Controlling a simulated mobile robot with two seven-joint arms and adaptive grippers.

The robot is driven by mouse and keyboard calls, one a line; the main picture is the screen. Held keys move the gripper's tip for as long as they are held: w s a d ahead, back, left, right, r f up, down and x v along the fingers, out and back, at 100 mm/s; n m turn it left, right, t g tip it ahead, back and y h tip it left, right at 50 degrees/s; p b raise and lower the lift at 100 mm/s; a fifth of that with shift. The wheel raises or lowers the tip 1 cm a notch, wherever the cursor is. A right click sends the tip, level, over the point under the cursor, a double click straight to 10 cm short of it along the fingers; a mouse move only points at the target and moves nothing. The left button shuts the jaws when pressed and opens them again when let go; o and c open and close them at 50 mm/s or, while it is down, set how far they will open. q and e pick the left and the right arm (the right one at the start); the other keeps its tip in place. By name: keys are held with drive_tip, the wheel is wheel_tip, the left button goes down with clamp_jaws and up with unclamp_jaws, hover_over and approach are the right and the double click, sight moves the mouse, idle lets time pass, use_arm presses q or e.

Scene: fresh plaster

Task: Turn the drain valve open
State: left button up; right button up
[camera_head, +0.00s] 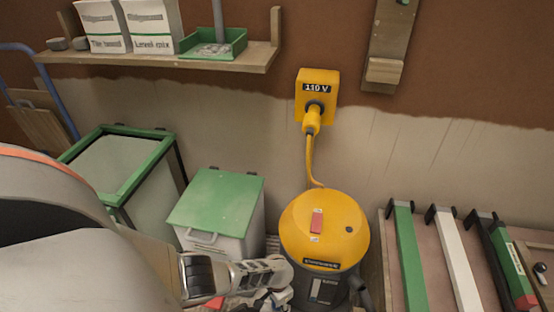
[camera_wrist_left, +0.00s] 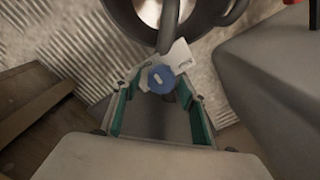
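A round blue knob (camera_wrist_left: 161,79) with a pale bar across it, likely the drain valve, shows in the left wrist view in front of a white plate or tag (camera_wrist_left: 178,57). My left gripper (camera_wrist_left: 162,92) is open, with a green-lined finger on either side. The knob appears between the fingertips; I cannot tell whether they touch it. In the head view my left gripper (camera_head: 275,298) is low beside the yellow-topped machine (camera_head: 325,225), partly cut off, and the knob cannot be made out there. My right gripper is not in view.
A yellow 110 V socket (camera_head: 317,85) with a plugged cable is on the wall above the machine. A green-lidded bin (camera_head: 215,205) stands left of it, and a board with long bars (camera_head: 410,260) lies right. A round dark vessel (camera_wrist_left: 205,12) tops the wrist view.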

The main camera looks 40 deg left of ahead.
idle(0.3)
use_arm(q)
drive_tip(key=shift+r, duration=0.1)
wheel_tip(320, 180, up, 12)
idle(0.8)
idle(0.5)
